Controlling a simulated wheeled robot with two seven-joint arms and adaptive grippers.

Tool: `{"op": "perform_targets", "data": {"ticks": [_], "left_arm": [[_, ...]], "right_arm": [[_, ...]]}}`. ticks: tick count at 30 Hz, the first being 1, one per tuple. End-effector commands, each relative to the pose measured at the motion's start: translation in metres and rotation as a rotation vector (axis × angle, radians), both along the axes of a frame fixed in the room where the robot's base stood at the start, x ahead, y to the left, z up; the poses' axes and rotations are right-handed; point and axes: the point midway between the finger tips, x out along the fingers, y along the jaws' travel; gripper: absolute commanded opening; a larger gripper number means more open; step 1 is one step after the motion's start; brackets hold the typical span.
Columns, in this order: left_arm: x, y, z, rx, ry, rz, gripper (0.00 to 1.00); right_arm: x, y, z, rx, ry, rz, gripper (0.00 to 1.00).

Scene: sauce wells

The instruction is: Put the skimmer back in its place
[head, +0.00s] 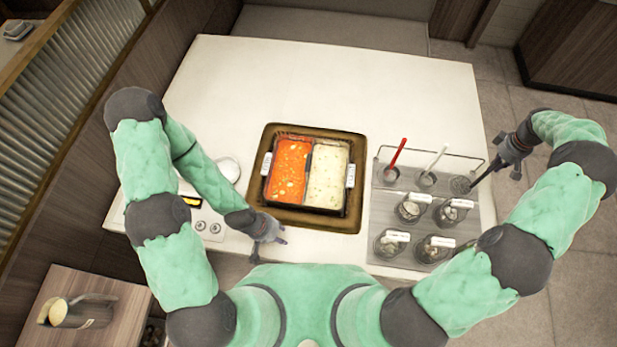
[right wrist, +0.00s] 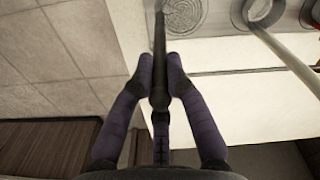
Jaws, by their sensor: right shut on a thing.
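My right gripper (head: 514,152) is shut on the dark handle of the skimmer (head: 483,176), beyond the right edge of the counter.
A red utensil (head: 397,153) and a white utensil (head: 436,158) stand in the other back wells. Several labelled jars (head: 413,208) fill the front of the grey rack (head: 383,190). A two-part pot (head: 309,175) is left of it. The counter's back (head: 330,75) is clear.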

Motion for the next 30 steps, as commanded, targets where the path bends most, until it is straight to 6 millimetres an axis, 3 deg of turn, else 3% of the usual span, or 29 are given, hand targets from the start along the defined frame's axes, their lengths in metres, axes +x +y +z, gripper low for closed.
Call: {"op": "perform_targets", "data": {"ticks": [12,13,15,22,23,24,27,30], "left_arm": [[0.0000,0.0000,-0.0021,0.000,0.000,0.000,0.40],[0.0000,0.0000,-0.0021,0.000,0.000,0.000,0.40],[0.0000,0.0000,-0.0021,0.000,0.000,0.000,0.40],[-0.0001,0.0000,-0.0021,0.000,0.000,0.000,0.40],[-0.0001,0.0000,-0.0021,0.000,0.000,0.000,0.40],[-0.0001,0.0000,-0.0021,0.000,0.000,0.000,0.40],[0.0000,0.0000,-0.0021,0.000,0.000,0.000,0.40],[0.0000,0.0000,-0.0021,0.000,0.000,0.000,0.40]], "right_arm": [[-0.0001,0.0000,-0.0035,0.000,0.000,0.000,0.00],[-0.0001,0.0000,-0.0036,0.000,0.000,0.000,0.24],[-0.0002,0.0000,-0.0037,0.000,0.000,0.000,0.43],[-0.0001,0.0000,-0.0032,0.000,0.000,0.000,0.43],[-0.0002,0.0000,-0.0034,0.000,0.000,0.000,0.46],[-0.0002,0.0000,-0.0034,0.000,0.000,0.000,0.57],[-0.0001,0.0001,-0.0032,0.000,0.000,0.000,0.79],[-0.0001,0.0000,-0.0031,0.000,0.000,0.000,0.82]]}}
